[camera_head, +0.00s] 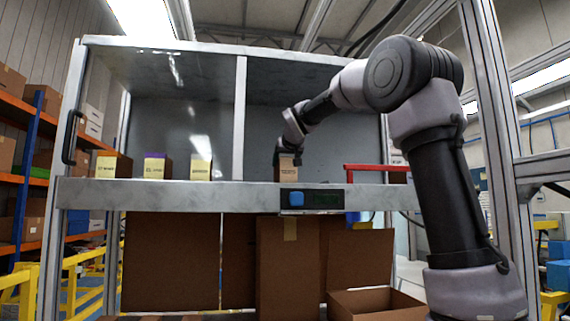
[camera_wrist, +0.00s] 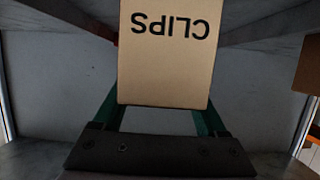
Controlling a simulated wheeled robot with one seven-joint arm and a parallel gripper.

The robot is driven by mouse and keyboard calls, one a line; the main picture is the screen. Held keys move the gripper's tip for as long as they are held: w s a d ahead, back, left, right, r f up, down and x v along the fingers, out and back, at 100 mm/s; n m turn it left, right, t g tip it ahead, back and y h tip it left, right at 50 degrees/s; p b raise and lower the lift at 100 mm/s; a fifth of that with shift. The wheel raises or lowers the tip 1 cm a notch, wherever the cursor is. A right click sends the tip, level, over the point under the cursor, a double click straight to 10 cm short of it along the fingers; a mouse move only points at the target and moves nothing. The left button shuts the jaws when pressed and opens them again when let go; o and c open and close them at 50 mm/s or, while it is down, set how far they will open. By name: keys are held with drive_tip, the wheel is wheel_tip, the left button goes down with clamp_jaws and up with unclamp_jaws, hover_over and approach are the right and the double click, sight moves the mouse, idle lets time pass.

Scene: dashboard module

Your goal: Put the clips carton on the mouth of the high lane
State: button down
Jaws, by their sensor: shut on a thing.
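The clips carton (camera_wrist: 168,60) is tan, with CLIPS printed upside down in the wrist view. My gripper (camera_wrist: 160,114) is shut on it, with a green finger at each side. In the head view my gripper (camera_head: 287,152) reaches down into the right bay, and the carton (camera_head: 290,170) hangs under it, just behind the front rail (camera_head: 230,194). The rail hides its bottom, so I cannot tell whether it touches the shelf. I cannot tell which part is the mouth of the high lane.
Three small cartons (camera_head: 155,167) with pale labels stand in the left bay. An upright post (camera_head: 239,118) divides the bays. A red bar (camera_head: 376,167) lies right of my gripper. A dark panel with a blue button (camera_head: 297,199) sits on the rail. Open brown boxes (camera_head: 375,301) stand below.

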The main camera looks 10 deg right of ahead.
drive_tip(key=shift+f, duration=0.1)
unclamp_jaws()
drive_tip(key=shift+f, duration=0.1)
drive_tip(key=v, duration=1.2)
drive_tip(key=s+d+f+m+g, duration=0.25)
drive_tip(key=s+d+f, duration=0.35)
drive_tip(key=s+f, duration=0.55)
drive_tip(key=s+f+m+g+y, duration=0.1)
drive_tip(key=s+f+g, duration=0.3)
drive_tip(key=s+f, duration=1.3)
wheel_tip(320, 180, down, 3)
drive_tip(key=shift+s+a+r+m+y, duration=0.2)
drive_tip(key=shift+s+m+y, duration=0.15)
drive_tip(key=shift+y, duration=0.25)
drive_tip(key=shift+d, duration=0.1)
